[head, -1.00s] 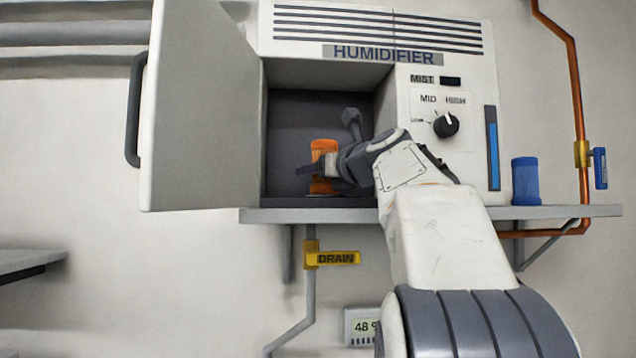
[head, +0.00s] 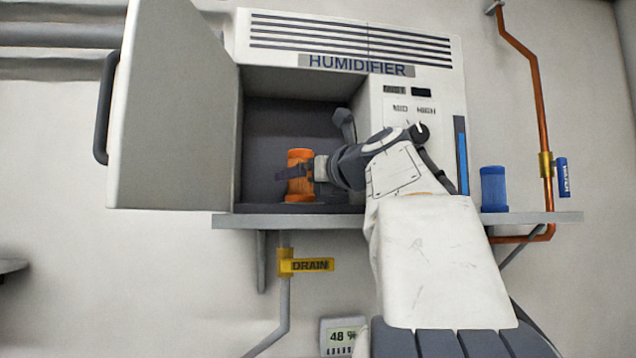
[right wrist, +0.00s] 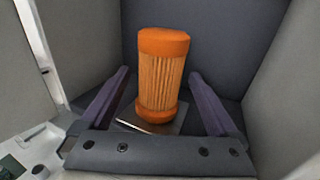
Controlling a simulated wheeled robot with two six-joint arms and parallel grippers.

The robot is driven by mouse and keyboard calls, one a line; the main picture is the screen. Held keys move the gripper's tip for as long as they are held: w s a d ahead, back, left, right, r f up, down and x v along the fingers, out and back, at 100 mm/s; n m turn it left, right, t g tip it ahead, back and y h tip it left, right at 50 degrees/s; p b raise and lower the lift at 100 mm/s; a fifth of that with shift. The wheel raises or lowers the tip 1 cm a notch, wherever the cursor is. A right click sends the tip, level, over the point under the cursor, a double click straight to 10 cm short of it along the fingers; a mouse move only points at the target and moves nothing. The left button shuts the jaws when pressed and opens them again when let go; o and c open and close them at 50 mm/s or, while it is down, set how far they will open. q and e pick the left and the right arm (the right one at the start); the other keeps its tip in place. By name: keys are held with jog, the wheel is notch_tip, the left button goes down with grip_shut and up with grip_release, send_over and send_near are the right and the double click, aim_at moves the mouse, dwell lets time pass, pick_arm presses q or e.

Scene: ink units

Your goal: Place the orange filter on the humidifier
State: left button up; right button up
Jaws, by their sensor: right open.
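The orange filter (head: 299,176) stands upright inside the open compartment of the humidifier (head: 350,40). In the right wrist view the filter (right wrist: 161,75) rests on a small metal plate (right wrist: 178,118) on the compartment floor. My right gripper (head: 297,172) reaches into the compartment from the right. Its jaws (right wrist: 160,85) are open, with one finger on each side of the filter and a visible gap to it on both sides. The filter's far side is hidden. My left gripper is not in view.
The humidifier's door (head: 170,110) stands wide open on the left. A blue cylinder (head: 494,189) stands on the shelf (head: 540,217) at right. A dark knob (head: 419,133) is close beside my right arm. A yellow drain tag (head: 306,265) hangs below the shelf.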

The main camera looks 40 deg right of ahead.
aim_at(293, 154)
jog(key=s+a+b, duration=0.1)
jog(key=s, duration=0.6)
jog(key=shift+s+b, duration=0.2)
jog(key=shift+b, duration=0.2)
jog(key=shift+w+a, duration=0.1)
jog(key=w+p, duration=0.1)
jog(key=w, duration=0.2)
jog(key=w+d+p, duration=0.1)
jog(key=w, duration=0.3)
jog(key=w+p, duration=0.2)
jog(key=w, duration=0.2)
jog(key=shift+d+r, duration=0.1)
jog(key=shift+d, duration=0.25)
jog(key=r+p, duration=0.2)
jog(key=r, duration=0.1)
jog(key=shift+w+d+r, duration=0.1)
jog(key=shift+w+r, duration=0.1)
jog(key=shift+w, duration=0.15)
jog(key=shift+r, duration=0.85)
jog(key=shift+f, duration=0.15)
